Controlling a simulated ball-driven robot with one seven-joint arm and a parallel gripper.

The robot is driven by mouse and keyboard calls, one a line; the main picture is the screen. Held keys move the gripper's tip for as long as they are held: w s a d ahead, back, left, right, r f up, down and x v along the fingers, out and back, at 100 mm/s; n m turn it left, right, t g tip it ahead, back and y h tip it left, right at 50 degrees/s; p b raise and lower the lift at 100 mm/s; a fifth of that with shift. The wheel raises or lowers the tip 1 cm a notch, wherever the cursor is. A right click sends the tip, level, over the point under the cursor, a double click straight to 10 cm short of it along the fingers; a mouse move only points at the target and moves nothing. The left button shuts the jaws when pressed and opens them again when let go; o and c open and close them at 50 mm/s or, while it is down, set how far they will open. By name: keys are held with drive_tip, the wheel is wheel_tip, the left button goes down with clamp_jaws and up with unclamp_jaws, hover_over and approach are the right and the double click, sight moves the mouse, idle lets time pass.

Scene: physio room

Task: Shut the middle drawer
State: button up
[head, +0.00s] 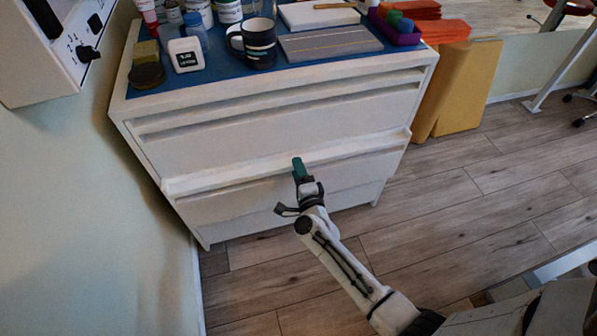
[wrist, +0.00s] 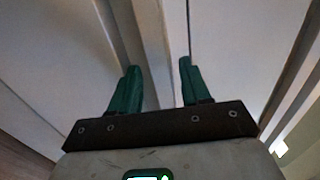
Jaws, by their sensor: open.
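The white drawer cabinet (head: 270,135) stands ahead in the head view. Its middle drawer (head: 235,176) shows a pale ledge that juts a little past the fronts around it, so it looks slightly open. My gripper (head: 299,168) has green fingers and is in front of this ledge, near the middle of its width. In the wrist view my gripper (wrist: 158,70) is open, with the two fingers apart and nothing held. White drawer fronts and edges fill the view beyond the fingertips. I cannot tell whether the fingers touch the drawer.
Yellow blocks (head: 465,85) lean at the right side. A wall is close on the left. The wooden floor (head: 470,200) at right is clear.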

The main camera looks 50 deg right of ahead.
drive_tip(key=shift+s, duration=0.1)
clamp_jaws()
idle(0.3)
drive_tip(key=shift+f, duration=0.1)
